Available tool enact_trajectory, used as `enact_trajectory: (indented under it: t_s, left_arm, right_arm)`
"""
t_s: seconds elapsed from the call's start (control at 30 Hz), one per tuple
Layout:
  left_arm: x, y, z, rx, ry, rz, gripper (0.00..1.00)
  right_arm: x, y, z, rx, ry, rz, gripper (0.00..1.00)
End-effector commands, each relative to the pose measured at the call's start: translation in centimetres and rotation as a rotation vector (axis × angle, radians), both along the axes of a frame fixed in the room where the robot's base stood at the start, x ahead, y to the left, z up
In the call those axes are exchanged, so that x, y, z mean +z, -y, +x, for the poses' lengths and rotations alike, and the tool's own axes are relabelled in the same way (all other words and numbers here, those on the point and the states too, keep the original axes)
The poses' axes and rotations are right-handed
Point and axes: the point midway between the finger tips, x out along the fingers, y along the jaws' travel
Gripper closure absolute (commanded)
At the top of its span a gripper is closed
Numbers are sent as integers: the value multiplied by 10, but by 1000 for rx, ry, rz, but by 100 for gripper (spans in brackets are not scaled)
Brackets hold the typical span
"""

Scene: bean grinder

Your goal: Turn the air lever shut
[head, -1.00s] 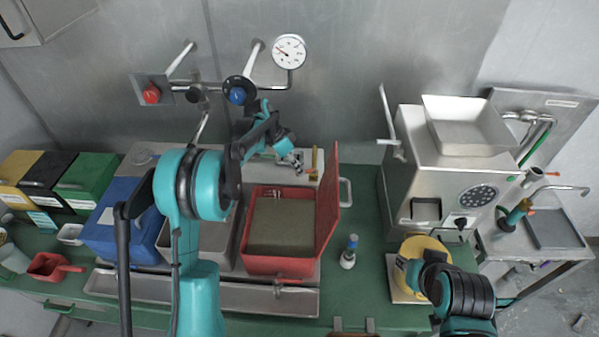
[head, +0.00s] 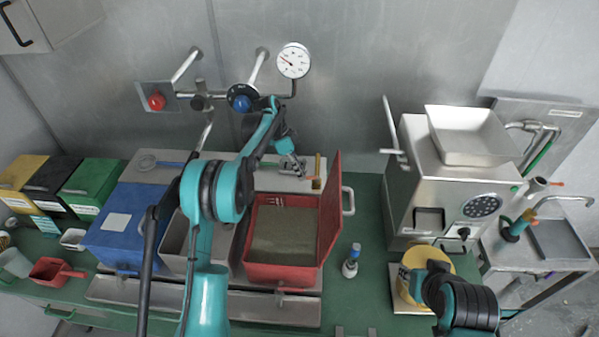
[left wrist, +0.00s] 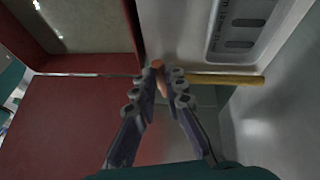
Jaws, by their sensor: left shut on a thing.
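My left gripper (head: 298,171) is at the back right corner of the open red bin. In the left wrist view its fingers (left wrist: 165,76) are closed around a small orange-red piece, which looks like the end of the air lever (left wrist: 158,66). The fingers hide most of it, so its angle is unclear. A yellow bar (left wrist: 230,79) lies just right of the fingertips and also shows in the head view (head: 317,166). I cannot tell whether it joins the orange-red piece. My right gripper (head: 413,284) is by a yellow round thing (head: 437,259); its fingers are not clear.
The red bin (head: 282,271) holds greenish material, and its raised lid (head: 331,208) stands close beside my left gripper. Behind are a wall pipe with red knob (head: 156,101), blue knob (head: 240,103) and gauge (head: 293,61). A steel machine (head: 455,185) stands right.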

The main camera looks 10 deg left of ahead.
Motion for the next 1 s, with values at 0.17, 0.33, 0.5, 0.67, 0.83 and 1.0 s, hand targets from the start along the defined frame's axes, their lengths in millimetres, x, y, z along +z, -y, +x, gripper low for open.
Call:
enact_trajectory:
  t_s: [0.17, 0.33, 0.5, 0.67, 0.83, 1.0]
  left_arm:
    - [0, 0, 0, 0, 0, 0, 100]
    - [0, 0, 0, 1, 0, 0, 68]
    - [0, 0, 0, 1, 0, 0, 68]
    - [7, 0, 0, 1, 0, 0, 68]
    - [36, 0, 0, 1, 0, 0, 68]
    - [70, 0, 0, 1, 0, 0, 68]
  right_arm:
    - [0, 0, 0, 0, 0, 0, 69]
    - [0, 0, 0, 0, 0, 0, 69]
    - [0, 0, 0, 0, 0, 0, 69]
    - [0, 0, 0, 0, 0, 0, 69]
    - [0, 0, 0, 0, 0, 0, 69]
    - [0, 0, 0, 0, 0, 0, 69]
